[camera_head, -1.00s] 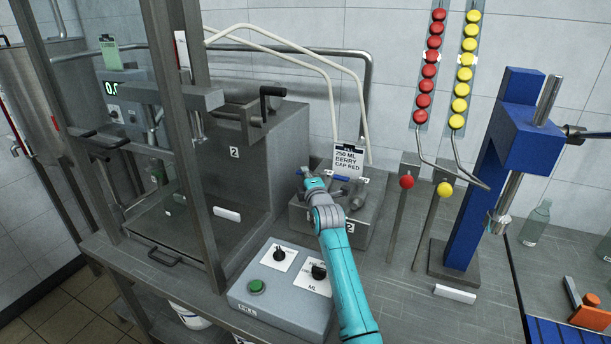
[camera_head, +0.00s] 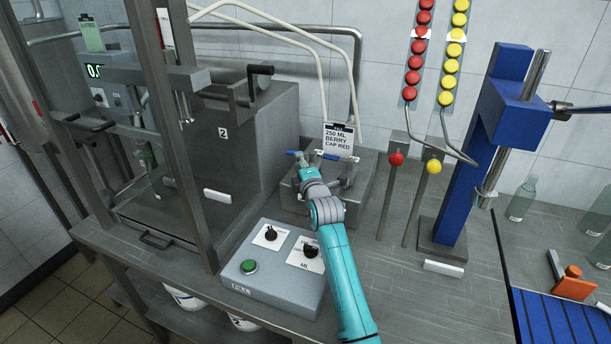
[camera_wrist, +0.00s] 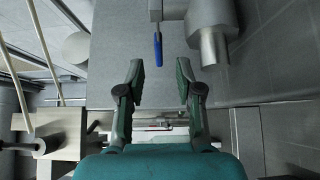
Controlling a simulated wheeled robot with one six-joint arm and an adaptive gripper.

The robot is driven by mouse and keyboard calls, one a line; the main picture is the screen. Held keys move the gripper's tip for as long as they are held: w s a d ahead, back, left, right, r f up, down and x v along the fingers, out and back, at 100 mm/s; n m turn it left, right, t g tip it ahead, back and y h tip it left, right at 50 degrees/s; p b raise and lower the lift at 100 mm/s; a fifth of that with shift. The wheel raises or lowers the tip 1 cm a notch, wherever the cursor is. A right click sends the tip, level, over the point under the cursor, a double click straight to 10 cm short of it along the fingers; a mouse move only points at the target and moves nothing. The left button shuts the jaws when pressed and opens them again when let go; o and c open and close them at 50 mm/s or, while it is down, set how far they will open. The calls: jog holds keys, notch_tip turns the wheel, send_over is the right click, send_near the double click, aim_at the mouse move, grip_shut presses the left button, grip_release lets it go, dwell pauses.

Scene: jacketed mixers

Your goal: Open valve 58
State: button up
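A small metal pump block (camera_head: 290,197) with blue-handled valves stands on the bench below the sign "250 ML BERRY CAP RED" (camera_head: 338,139). One blue lever (camera_head: 296,153) shows at its left side. No number 58 is readable. My teal arm reaches over the block; my gripper (camera_head: 303,165) is close to that lever, its fingertips too small to make out in the head view. In the wrist view my gripper (camera_wrist: 160,67) is open and empty. A blue lever (camera_wrist: 158,48) on a metal fitting hangs just beyond and between the fingertips, apparently untouched.
A control box (camera_head: 274,268) with a green button and two knobs stands in front of the block. A framed machine (camera_head: 225,150) is at left. Red and yellow knobbed levers (camera_head: 396,159) and a blue press (camera_head: 490,140) stand at right.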

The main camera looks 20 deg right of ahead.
jog(key=s, duration=0.6)
jog(key=shift+s, duration=0.35)
jog(key=shift+d, duration=0.1)
